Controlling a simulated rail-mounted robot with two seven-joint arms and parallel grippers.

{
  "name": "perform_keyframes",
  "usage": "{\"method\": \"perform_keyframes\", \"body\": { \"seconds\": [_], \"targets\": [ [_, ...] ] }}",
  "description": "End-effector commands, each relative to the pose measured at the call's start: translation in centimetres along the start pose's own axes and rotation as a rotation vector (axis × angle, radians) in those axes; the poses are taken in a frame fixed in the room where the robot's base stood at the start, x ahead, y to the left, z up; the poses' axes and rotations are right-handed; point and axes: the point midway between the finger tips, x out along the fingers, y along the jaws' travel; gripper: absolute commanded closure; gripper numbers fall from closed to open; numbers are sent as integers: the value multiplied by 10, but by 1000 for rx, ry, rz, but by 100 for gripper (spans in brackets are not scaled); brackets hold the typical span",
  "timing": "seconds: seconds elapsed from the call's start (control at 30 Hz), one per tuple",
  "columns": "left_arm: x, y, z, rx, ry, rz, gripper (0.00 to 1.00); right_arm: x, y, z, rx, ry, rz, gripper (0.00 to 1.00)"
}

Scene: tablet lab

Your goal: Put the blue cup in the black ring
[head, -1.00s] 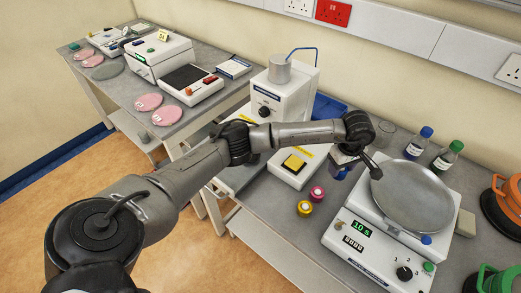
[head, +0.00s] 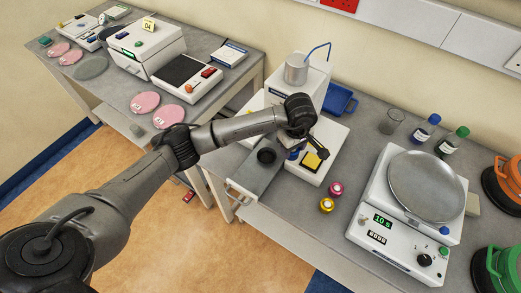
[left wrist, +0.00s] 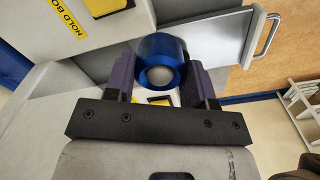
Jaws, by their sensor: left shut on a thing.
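My left gripper (left wrist: 160,85) is shut on the blue cup (left wrist: 160,60), a short round piece with a pale centre, held between its purple-grey fingers. In the head view a small patch of the blue cup (head: 294,154) shows under my left wrist, beside the yellow-topped white unit. The black ring (head: 266,156) lies on a grey pulled-out drawer or plate, just left of my gripper. The cup appears above the surface, apart from the ring; the exact height is hard to tell. In the left wrist view the ring cannot be made out. My right gripper is not in view.
The grey drawer (head: 249,178) has a metal handle at its front. A white unit with a yellow pad (head: 316,160) stands close on the right. Pink (head: 336,188) and yellow (head: 327,205) pieces lie nearer the front edge.

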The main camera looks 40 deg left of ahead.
Motion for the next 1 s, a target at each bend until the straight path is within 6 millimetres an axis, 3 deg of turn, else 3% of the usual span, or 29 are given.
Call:
{"method": "perform_keyframes", "body": {
  "seconds": [0.2, 0.43, 0.77, 1.0],
  "targets": [
    [27, -22, -43, -5, 0, -4, 76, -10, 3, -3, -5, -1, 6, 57],
    [48, -35, -74, -3, -1, -1, 76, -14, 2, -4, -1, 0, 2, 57],
    [59, -40, -84, 0, -1, 0, 76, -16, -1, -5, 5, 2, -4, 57],
    [86, -40, -83, -2, -4, -2, 76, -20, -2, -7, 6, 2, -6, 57]
  ]
}}
